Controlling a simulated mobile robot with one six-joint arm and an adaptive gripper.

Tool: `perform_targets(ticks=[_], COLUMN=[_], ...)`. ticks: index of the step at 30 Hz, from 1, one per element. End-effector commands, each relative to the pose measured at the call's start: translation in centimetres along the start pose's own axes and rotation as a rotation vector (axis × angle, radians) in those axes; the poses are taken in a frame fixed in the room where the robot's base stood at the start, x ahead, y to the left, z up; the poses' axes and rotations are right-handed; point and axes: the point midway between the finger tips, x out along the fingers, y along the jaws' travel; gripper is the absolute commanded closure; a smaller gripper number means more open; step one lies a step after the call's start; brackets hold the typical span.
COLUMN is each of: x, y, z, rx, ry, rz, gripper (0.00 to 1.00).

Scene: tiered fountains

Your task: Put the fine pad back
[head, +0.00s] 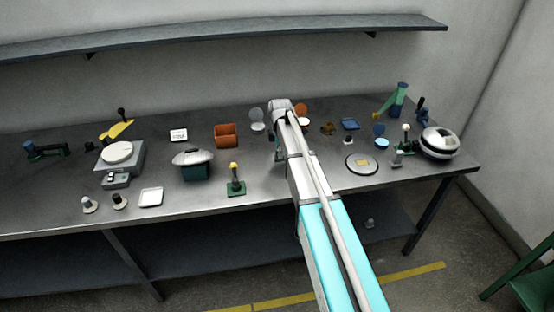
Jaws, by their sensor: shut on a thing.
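My gripper (279,153) shows only as a small dark part at the left edge of my arm, low over the middle of the table. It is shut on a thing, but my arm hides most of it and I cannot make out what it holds. I cannot pick out the fine pad for sure. Small round items with upright discs stand near the back: a grey one (257,116), an orange one (300,108) partly behind my arm, and a blue one (380,138) further right.
On the metal table (270,178), an orange bin (225,134), a domed device (193,162) and a green-based stand (236,182) stand left of my arm. A shelf (220,36) hangs above. Bare metal shows at front.

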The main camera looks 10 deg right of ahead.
Motion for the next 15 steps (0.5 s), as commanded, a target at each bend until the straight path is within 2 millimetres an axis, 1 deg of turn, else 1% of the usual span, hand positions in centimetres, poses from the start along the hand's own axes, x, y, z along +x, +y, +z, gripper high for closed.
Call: perform_targets(ticks=[7, 15], x=[1.3, 3.5], y=[0.9, 0.7], z=[0.4, 0.4], rx=[0.001, 0.001], ry=[0.000, 0.000], rz=[0.000, 0.000], gripper=[1.00, 1.00])
